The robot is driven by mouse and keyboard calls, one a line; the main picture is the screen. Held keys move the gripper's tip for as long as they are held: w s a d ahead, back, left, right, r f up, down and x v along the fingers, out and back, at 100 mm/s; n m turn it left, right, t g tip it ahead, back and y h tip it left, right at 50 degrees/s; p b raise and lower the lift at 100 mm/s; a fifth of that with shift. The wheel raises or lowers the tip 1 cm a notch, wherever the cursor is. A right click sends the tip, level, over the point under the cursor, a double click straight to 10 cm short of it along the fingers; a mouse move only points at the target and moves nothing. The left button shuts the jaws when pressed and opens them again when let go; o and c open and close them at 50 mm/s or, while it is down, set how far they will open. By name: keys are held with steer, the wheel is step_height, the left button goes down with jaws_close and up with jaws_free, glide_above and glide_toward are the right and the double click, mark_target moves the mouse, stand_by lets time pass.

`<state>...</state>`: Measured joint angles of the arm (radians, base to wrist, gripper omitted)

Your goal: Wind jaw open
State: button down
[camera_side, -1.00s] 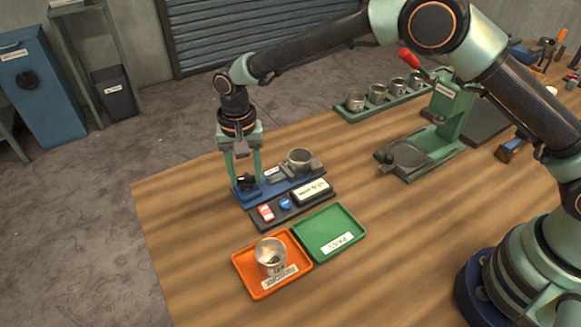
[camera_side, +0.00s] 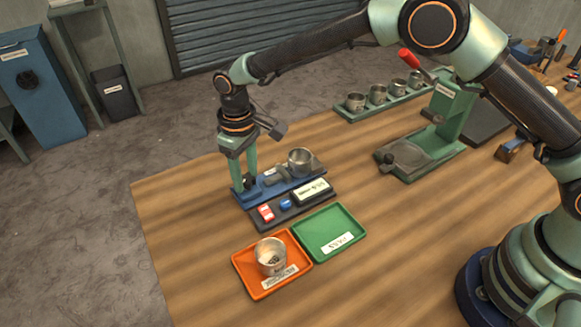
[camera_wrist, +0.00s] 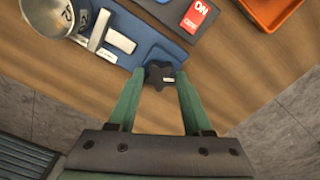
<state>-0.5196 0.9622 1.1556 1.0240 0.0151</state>
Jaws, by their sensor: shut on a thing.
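My gripper (camera_wrist: 159,95) is shut on a black star-shaped knob (camera_wrist: 158,75) at the end of the blue vise base, its green fingers on either side of it. In the side view my gripper (camera_side: 243,187) points straight down at the left end of the blue base (camera_side: 272,187). A grey jaw block (camera_side: 277,176) sits on the base, and its pale jaw bars also show in the wrist view (camera_wrist: 112,35). In the side view the fingers mostly hide the knob.
A dark panel (camera_side: 252,212) with a red switch, a blue button and a display lies in front. An orange tray (camera_side: 243,267) holding a metal bowl (camera_side: 270,256) and an empty green tray (camera_side: 330,232) are nearer. A green press (camera_side: 445,125) and a rack of cups (camera_side: 385,103) stand behind right.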

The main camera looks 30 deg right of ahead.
mark_target(246, 178)
steer(key=n, duration=1.2)
steer(key=shift+r, duration=0.1)
stand_by(0.4)
steer(key=shift+c, duration=1.6)
jaws_free()
step_height(246, 178, up, 12)
